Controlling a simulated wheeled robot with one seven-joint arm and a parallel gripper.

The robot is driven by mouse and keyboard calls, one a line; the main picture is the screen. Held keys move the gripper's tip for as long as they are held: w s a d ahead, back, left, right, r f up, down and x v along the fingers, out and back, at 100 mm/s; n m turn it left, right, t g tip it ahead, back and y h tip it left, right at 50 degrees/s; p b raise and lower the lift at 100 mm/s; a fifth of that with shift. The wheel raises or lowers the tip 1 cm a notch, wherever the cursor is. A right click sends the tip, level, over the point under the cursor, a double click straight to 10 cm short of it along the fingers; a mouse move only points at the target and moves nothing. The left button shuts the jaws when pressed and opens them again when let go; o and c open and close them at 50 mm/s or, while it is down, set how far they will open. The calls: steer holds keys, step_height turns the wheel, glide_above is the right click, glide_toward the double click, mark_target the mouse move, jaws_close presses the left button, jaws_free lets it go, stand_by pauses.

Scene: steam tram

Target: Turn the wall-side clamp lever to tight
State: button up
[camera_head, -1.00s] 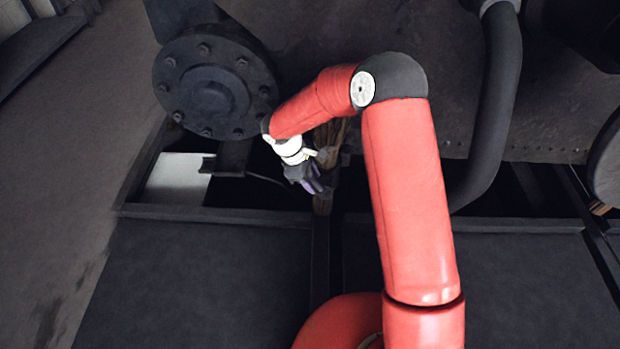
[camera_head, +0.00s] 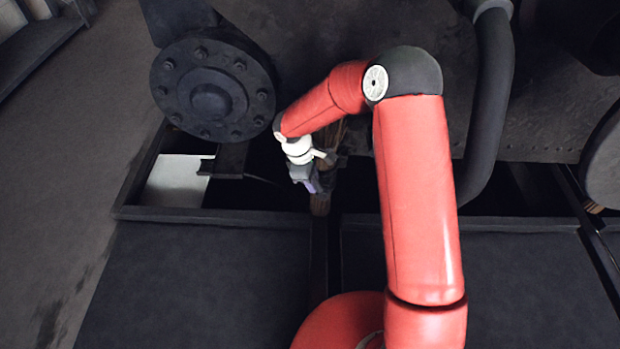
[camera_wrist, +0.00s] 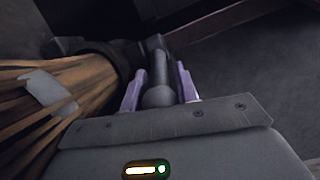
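My gripper (camera_head: 313,188) reaches down beside the boiler, with its purple fingers partly visible in the head view. In the wrist view my gripper (camera_wrist: 161,72) has one finger on each side of a dark lever with a round ball end (camera_wrist: 158,96). Narrow gaps seem to show between the fingers and the lever, so they look open around it; contact at the ball is unclear. The lever joins a dark clamp band (camera_wrist: 112,58) around a bundle of wood or bristles (camera_wrist: 85,88). In the head view the lever is hidden by my gripper.
A dark bolted flange (camera_head: 212,90) stands left of my forearm. A thick dark pipe (camera_head: 492,110) runs down at the right. A framed opening with a pale panel (camera_head: 178,182) lies left of the gripper. Dark flat panels (camera_head: 195,280) fill the front.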

steer(key=shift+o, duration=1)
steer(key=p+v, duration=0.1)
steer(key=v, duration=0.7)
steer(key=shift+c, duration=0.3)
